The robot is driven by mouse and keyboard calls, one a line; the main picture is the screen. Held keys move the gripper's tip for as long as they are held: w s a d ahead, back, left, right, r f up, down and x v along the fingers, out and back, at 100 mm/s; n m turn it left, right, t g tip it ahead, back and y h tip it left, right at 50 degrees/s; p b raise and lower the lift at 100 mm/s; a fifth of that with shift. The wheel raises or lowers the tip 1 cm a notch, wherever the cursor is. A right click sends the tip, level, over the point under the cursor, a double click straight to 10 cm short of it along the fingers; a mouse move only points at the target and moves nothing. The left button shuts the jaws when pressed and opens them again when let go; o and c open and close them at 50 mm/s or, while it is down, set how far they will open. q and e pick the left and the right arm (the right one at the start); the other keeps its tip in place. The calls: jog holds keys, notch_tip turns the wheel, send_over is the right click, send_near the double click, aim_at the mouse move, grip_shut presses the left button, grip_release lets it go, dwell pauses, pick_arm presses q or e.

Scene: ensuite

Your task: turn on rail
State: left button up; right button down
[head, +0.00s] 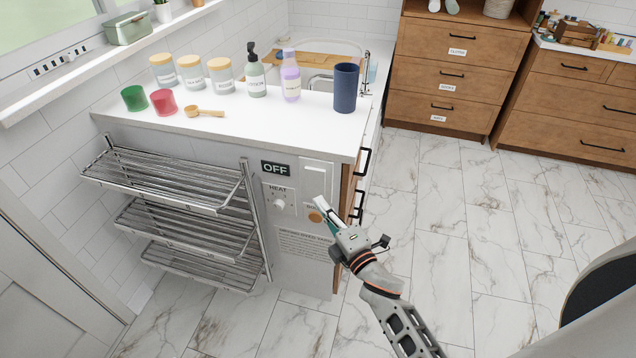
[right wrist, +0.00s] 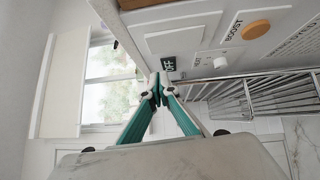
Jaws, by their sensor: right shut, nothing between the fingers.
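The metal towel rail (head: 180,180) has several tiers of bars on the end panel of a white-topped cabinet; in the right wrist view it is at the right (right wrist: 265,95). Beside it are a dark display reading OFF (head: 276,168), a HEAT knob (head: 280,203), an orange BOOST button (head: 315,217) and a blank white plate (head: 318,172). The right wrist view also shows the plate (right wrist: 182,36), knob (right wrist: 220,63) and orange button (right wrist: 256,29). My right gripper (head: 321,204) is shut and empty, in front of the panel near the button and plate. I cannot tell whether it touches. My left gripper is out of view.
The white countertop (head: 225,125) above holds jars, cups, bottles and a dark blue tumbler (head: 346,88). Cabinet handles (head: 363,162) project just right of the panel. Marble floor (head: 470,220) is clear on the right. Wooden drawers (head: 455,75) stand behind.

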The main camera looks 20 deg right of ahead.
aim_at(314, 174)
jog(key=w, duration=0.6)
jog(key=shift+w+d+r, duration=0.25)
jog(key=shift+w+d, duration=0.1)
jog(key=shift+d, duration=0.05)
jog(key=shift+w+d, duration=0.3)
jog(key=shift+w, duration=0.15)
jog(key=shift+w+d+r, duration=0.25)
jog(key=shift+w+d, duration=0.1)
jog(key=shift+w, duration=0.15)
jog(key=shift+s+f, duration=0.1)
jog(key=shift+a, duration=0.1)
